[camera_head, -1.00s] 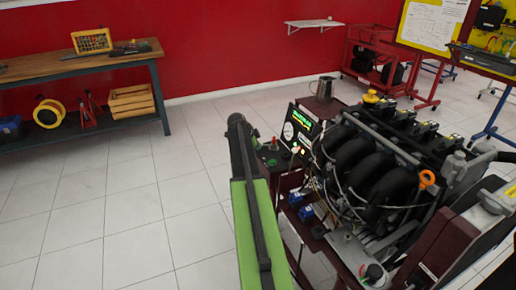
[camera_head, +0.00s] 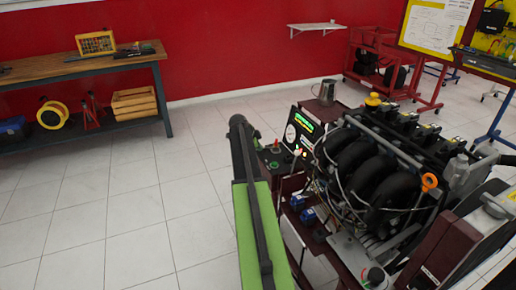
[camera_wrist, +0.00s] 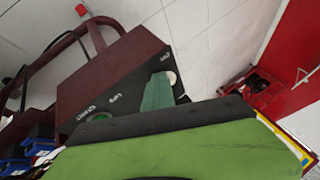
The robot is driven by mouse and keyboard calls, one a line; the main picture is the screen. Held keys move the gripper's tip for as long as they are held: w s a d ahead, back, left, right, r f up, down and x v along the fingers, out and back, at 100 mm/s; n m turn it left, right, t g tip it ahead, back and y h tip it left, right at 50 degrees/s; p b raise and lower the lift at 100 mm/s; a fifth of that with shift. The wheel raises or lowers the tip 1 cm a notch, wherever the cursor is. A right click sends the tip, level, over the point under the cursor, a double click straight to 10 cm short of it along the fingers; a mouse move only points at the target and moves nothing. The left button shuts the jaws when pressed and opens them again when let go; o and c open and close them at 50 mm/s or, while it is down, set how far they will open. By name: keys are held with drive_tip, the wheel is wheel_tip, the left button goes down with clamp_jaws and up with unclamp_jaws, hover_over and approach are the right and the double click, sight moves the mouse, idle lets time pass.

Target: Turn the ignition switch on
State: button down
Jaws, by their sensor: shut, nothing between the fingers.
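In the head view my green and dark arm reaches up to the left side of the engine trainer, with my gripper (camera_head: 238,122) at its dark far end. The gripper is shut and holds nothing; its fingertips are not clear. The trainer's control box (camera_wrist: 105,75) is maroon with a dark, lettered top, seen tilted in the wrist view. A green round switch (camera_wrist: 101,117) there, near lettering like START, is partly covered by my dark and green gripper body. A teal upright piece stands right of it; I cannot tell what it is. Contact is unclear.
The engine (camera_head: 375,160) fills the right side, beside a lit gauge panel (camera_head: 301,130). A metal jug (camera_head: 326,92) stands behind. A wooden workbench (camera_head: 75,67) is at the back left, and a red cart (camera_head: 382,65) at the back right. The left floor is clear.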

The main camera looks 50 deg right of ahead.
drive_tip(key=shift+w+r, duration=0.1)
drive_tip(key=shift+w, duration=0.1)
drive_tip(key=p+v, duration=0.8)
drive_tip(key=v, duration=0.1)
drive_tip(key=shift+w+a+r, duration=0.25)
drive_tip(key=shift+w+r, duration=0.05)
drive_tip(key=shift+w, duration=0.15)
